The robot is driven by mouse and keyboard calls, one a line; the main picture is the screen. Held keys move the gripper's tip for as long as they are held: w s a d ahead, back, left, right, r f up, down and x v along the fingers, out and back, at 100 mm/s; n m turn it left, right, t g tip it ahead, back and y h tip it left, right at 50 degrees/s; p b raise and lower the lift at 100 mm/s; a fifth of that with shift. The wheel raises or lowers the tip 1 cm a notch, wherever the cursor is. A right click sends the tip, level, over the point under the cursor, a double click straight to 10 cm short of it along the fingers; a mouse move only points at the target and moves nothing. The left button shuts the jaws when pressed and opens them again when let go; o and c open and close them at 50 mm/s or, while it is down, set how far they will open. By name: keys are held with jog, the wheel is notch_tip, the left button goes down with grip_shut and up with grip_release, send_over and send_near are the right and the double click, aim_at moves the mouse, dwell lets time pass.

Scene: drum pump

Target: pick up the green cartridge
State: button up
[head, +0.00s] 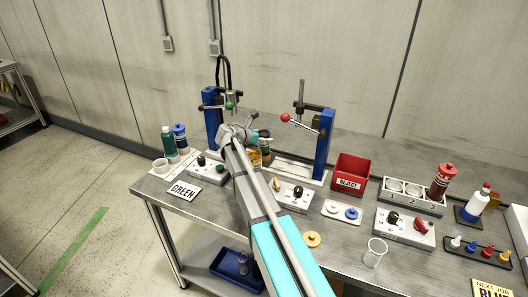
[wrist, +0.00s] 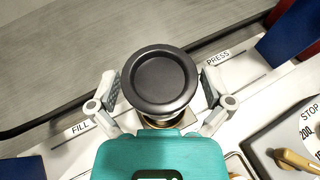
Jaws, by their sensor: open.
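In the wrist view my gripper (wrist: 163,92) is open, with a finger on each side of a round black top (wrist: 160,82). The side of that thing is mostly hidden, so I cannot tell its colour or whether the fingers touch it. An amber container (head: 254,158) shows just under my gripper in the head view. The green cartridge does not show in the wrist view.
A blue press stand (head: 213,118) and another (head: 324,145) flank my gripper. A red bin (head: 351,172) and a rack with a red cartridge (head: 441,181) are at the right.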

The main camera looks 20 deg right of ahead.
dwell(0.4)
jog(key=c, duration=1.3)
